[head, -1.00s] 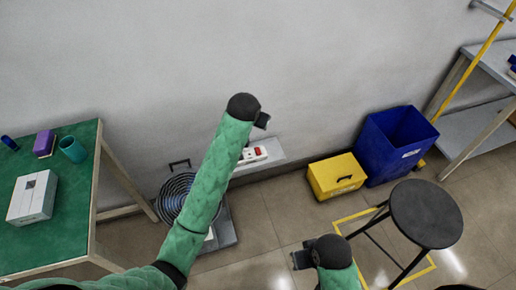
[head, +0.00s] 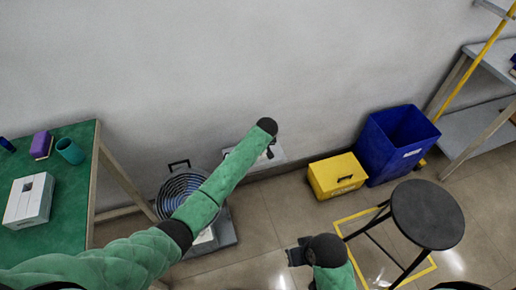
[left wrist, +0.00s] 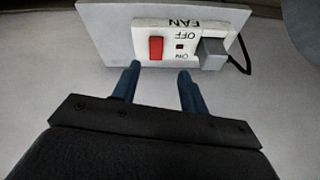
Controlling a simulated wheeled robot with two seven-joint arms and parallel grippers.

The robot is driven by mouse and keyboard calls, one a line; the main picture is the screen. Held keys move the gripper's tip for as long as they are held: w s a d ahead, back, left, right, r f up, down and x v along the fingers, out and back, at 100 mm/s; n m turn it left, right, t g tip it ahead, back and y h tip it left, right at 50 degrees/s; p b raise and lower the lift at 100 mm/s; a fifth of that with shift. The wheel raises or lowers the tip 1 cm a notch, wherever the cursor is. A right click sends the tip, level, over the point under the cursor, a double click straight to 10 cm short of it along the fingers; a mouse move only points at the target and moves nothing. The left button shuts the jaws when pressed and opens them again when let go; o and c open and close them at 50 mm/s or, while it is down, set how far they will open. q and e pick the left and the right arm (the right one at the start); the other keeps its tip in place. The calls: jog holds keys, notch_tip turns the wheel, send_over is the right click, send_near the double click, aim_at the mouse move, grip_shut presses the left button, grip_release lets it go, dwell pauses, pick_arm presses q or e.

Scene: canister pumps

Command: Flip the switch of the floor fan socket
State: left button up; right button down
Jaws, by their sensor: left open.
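The floor fan socket (left wrist: 185,42) is a white plate labelled FAN, OFF and ON, upside down in the left wrist view. Its red rocker switch (left wrist: 156,47) is on the left of the plate, and a grey plug with a black cord (left wrist: 212,54) is on the right. My left gripper (left wrist: 160,75) is open and empty, with its blue fingers just short of the plate's lower edge. In the head view my left gripper (head: 268,152) hides most of the socket. My right gripper (head: 294,253) hangs low at the front; its jaws are too small to read.
The floor fan (head: 174,190) stands on a grey base behind my left arm. A yellow box (head: 336,178), a blue bin (head: 398,143) and a black stool (head: 427,213) stand to the right. A green table (head: 84,215) is at the left.

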pick_arm(q)
jog(key=w+f, duration=0.1)
jog(key=f, duration=0.1)
jog(key=w+f+n, duration=0.1)
jog(key=f, duration=0.1)
jog(key=w+f+n, duration=0.1)
jog(key=shift+a+f, duration=0.2)
jog(key=shift+f, duration=0.2)
jog(key=shift+w+a+f, duration=0.1)
jog(key=shift+w+f, duration=0.05)
jog(key=shift+f, duration=0.35)
jog(key=shift+c, duration=0.4)
